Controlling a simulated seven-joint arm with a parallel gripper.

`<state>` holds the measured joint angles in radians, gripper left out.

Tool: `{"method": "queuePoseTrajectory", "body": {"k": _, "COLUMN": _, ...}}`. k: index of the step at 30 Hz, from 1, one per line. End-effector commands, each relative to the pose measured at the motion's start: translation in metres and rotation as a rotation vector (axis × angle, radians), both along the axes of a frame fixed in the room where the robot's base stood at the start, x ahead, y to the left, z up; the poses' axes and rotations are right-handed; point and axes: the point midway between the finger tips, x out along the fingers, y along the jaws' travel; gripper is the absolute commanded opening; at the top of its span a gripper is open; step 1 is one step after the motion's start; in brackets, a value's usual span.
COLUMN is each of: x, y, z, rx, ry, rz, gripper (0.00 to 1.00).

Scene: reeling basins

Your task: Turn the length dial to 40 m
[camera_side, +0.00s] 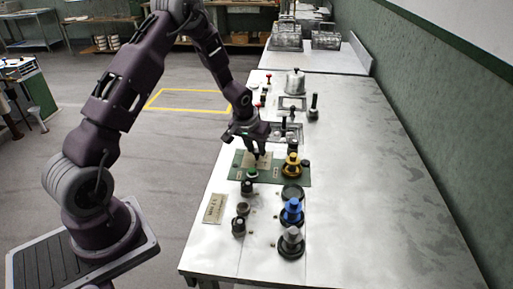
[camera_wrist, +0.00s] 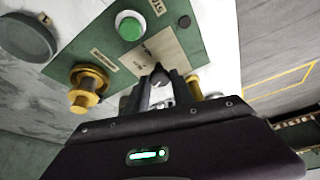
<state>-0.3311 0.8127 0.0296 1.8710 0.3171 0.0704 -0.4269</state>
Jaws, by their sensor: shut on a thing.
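My gripper (camera_side: 258,155) reaches down to the green panel (camera_side: 301,180) on the metal table. In the wrist view, my gripper (camera_wrist: 163,78) is shut on the length dial (camera_wrist: 159,79), a small dark grey knob between the fingertips. A beige scale plate (camera_wrist: 143,57) with dark print lies beside the dial, partly covered by the fingers. The print is too small and tilted to read, so I cannot tell the dial's setting. In the side view, the fingers hide the dial.
On the green panel are a green button (camera_wrist: 130,26) and a yellow valve (camera_wrist: 87,88), both close to the fingers. Blue (camera_side: 292,211) and grey (camera_side: 291,242) valves and a black knob (camera_side: 247,187) stand nearer the camera. The table's right side is clear.

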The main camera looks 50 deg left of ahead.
Motion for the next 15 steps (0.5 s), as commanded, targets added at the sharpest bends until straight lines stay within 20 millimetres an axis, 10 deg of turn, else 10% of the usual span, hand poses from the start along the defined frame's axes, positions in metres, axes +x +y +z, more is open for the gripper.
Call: {"method": "queuePoseTrajectory", "body": {"k": 15, "x": -0.0006, "y": 0.0053, "z": 0.0000, "rx": -0.002, "ry": -0.002, "rz": -0.484, "gripper": 0.00}}
